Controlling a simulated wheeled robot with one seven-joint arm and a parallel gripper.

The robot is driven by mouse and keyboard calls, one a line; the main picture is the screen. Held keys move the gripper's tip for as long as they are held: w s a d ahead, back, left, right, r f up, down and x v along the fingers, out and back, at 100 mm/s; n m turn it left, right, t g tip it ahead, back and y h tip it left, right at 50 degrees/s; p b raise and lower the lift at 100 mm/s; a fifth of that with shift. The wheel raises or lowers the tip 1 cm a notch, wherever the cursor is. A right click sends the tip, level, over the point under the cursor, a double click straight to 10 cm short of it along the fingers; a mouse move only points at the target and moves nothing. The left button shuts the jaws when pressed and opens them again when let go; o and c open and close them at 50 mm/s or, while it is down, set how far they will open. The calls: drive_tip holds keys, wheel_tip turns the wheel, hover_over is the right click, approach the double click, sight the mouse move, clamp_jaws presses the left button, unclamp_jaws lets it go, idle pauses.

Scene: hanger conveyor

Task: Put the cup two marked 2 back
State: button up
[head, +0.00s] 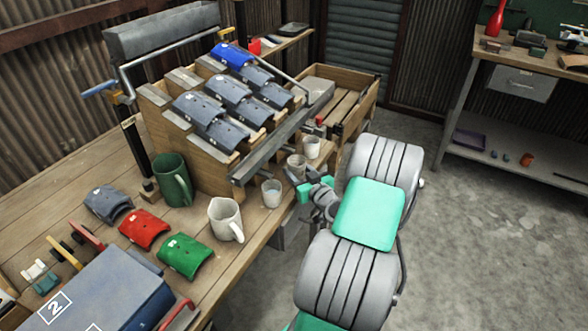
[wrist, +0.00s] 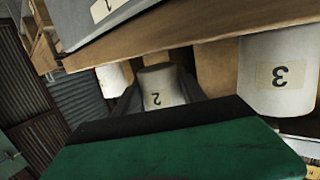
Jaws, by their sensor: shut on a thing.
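Cup two (head: 296,166) is a small whitish cup near the table's edge, between two similar cups in the head view. In the wrist view cup two (wrist: 158,82) shows its label 2 upside down, between the dark fingers of my gripper (wrist: 160,98). My gripper (head: 297,178) is shut on it, reaching in from the aisle side. The cup's lower part is partly hidden by the gripper in the head view. I cannot tell whether its base touches the table.
Cup three (wrist: 280,75) stands close on one side; it is the nearer cup (head: 271,193) in the head view. Another whitish cup (head: 312,147) is on the other side. A grey metal rail (head: 275,145) runs just above. A white mug (head: 225,219) and green mug (head: 173,180) stand left.

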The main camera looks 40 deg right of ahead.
drive_tip(key=shift+w+d+r, duration=0.1)
drive_tip(key=shift+w, duration=1)
drive_tip(key=shift+f, duration=0.8)
drive_tip(key=shift+s+d+f, duration=0.1)
drive_tip(key=shift+f, duration=0.1)
drive_tip(key=o, duration=1.5)
drive_tip(key=shift+c, duration=0.2)
drive_tip(key=shift+r, duration=0.1)
drive_tip(key=shift+r, duration=0.25)
drive_tip(key=b+v, duration=0.1)
drive_tip(key=v, duration=1.1)
drive_tip(key=shift+f, duration=0.25)
